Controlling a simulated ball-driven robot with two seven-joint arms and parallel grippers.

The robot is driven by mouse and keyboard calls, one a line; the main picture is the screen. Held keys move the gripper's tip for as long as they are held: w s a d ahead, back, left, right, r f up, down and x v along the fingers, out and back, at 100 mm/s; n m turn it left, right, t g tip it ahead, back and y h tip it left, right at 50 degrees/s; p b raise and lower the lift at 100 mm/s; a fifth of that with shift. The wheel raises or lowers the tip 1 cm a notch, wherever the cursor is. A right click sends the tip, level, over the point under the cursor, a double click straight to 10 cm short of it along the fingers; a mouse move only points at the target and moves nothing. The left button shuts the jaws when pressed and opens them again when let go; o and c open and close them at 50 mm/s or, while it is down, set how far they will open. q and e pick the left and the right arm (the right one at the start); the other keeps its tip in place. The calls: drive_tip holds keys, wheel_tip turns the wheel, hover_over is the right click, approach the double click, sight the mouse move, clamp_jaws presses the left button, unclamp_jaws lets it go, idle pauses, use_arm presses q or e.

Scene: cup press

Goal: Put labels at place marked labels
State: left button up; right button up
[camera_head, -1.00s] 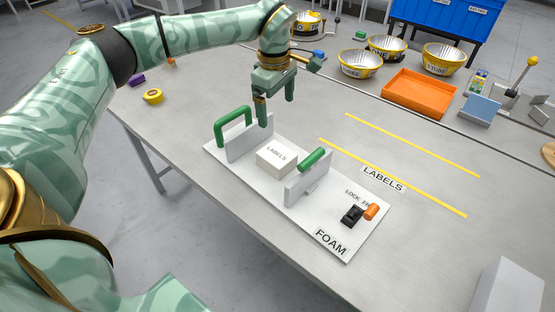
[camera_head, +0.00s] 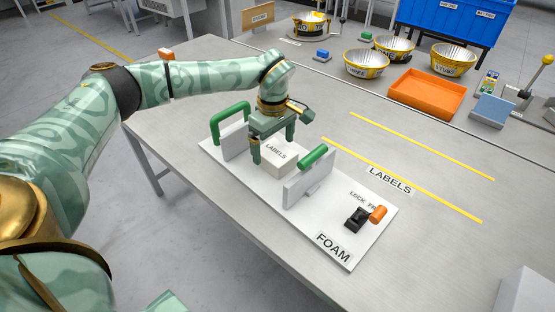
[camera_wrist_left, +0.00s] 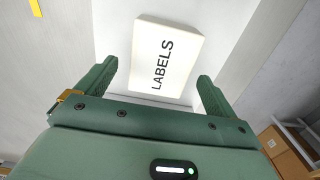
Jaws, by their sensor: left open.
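A white block printed LABELS (camera_head: 279,160) sits on the white foam board (camera_head: 322,222) between two upright plates with green handles. My left gripper (camera_head: 273,152) is open above the block, with its fingers pointing down on either side of it. In the left wrist view the block (camera_wrist_left: 167,58) lies ahead of and between the two open fingertips (camera_wrist_left: 157,78), with nothing held. My right gripper is not seen.
The green handles (camera_head: 230,118) (camera_head: 313,155) and their plates stand close to the block on both sides. A black and orange lock lever (camera_head: 357,219) is at the board's near end. An orange tray (camera_head: 427,96) and several bowls stand at the back.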

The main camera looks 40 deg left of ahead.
sight(274, 150)
use_arm(q)
wheel_tip(274, 150, down, 4)
drive_tip(key=shift+w+r+b, duration=0.1)
drive_tip(key=shift+b, duration=0.5)
drive_tip(key=shift+r, duration=0.15)
drive_tip(key=shift+c, duration=0.3)
drive_tip(key=c, duration=1.2)
